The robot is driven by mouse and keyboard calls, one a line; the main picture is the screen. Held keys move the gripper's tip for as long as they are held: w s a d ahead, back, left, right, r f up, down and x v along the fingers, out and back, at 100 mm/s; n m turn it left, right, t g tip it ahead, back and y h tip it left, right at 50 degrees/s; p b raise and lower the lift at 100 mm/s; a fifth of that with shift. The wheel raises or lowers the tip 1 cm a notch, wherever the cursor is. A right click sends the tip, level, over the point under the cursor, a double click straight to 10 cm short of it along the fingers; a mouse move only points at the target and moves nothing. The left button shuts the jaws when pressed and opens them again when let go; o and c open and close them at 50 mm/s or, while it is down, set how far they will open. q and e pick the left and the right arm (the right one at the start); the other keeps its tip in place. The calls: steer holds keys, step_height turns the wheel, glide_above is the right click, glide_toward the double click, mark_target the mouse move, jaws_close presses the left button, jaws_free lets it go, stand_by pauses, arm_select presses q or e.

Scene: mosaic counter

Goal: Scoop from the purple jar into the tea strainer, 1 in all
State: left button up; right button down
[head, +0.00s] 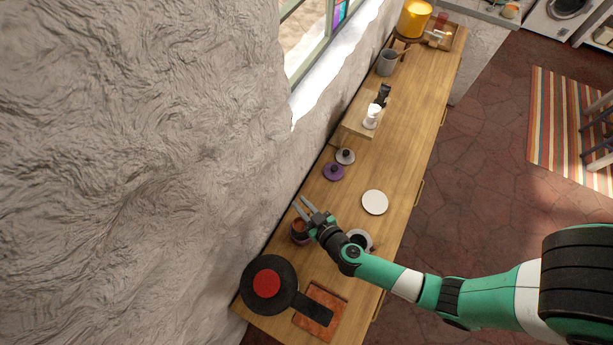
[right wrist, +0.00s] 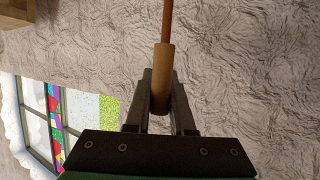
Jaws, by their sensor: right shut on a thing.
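The scoop's bowl end is not in that view. The jar stands open, partly behind my gripper, with something brown at its mouth. A round pale vessel with a dark inside (head: 361,236), perhaps the tea strainer on a cup, is partly hidden by my right arm. My left gripper is not in view.
A white disc (head: 375,202) lies mid-counter. A black pan (head: 250,287) and an orange-brown board (head: 337,296) are at the near end. A wooden riser (head: 352,122) holds small items.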

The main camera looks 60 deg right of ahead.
step_height(320, 180, down, 12)
steer(key=b, duration=1)
steer(key=shift+r, duration=0.15)
stand_by(0.5)
step_height(320, 180, up, 10)
steer(key=p, duration=1.2)
